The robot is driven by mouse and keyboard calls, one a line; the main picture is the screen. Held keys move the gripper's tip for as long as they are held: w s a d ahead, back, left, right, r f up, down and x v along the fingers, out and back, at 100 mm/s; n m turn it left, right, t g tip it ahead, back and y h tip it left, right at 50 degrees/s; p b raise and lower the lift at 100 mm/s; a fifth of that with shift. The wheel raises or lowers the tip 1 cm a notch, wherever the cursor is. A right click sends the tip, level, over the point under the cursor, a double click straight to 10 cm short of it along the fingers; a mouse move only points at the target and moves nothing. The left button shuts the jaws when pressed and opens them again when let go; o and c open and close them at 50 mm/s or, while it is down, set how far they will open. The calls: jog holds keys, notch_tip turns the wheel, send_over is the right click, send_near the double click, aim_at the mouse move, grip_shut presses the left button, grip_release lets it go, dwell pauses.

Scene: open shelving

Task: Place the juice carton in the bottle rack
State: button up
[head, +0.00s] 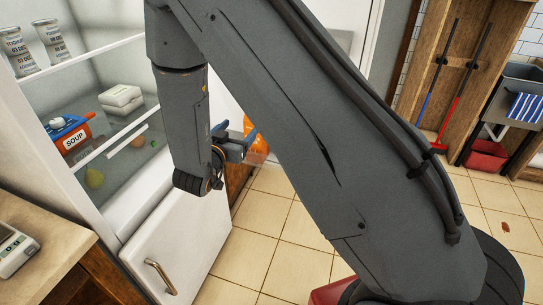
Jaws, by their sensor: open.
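My gripper (241,143) reaches toward the right side of the open fridge, by its door. Its blue-grey fingers are open, partly hidden by my own arm. An orange object (258,142) shows just beyond the fingers; it is mostly covered, and I cannot tell whether it is the juice carton or whether the fingers touch it. No juice carton can be made out clearly elsewhere. The bottle rack is not clearly visible; my arm covers much of the fridge door.
A counter (45,255) with a scale stands at lower left. Tiled floor (262,240) is open below.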

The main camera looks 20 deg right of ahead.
jog(key=s+d+n+g+y, duration=0.2)
jog(key=s+g+y, duration=0.1)
jog(key=s, duration=0.6)
jog(key=s+d+n+g+y, duration=0.2)
jog(key=s+g, duration=0.3)
jog(key=s, duration=0.4)
jog(key=s+d+n+g+y, duration=0.3)
jog(key=s+g+y, duration=0.1)
jog(key=s, duration=0.5)
jog(key=shift+s+d+r+g, duration=0.2)
jog(key=shift+s+r+g, duration=0.1)
jog(key=shift+s+g, duration=0.1)
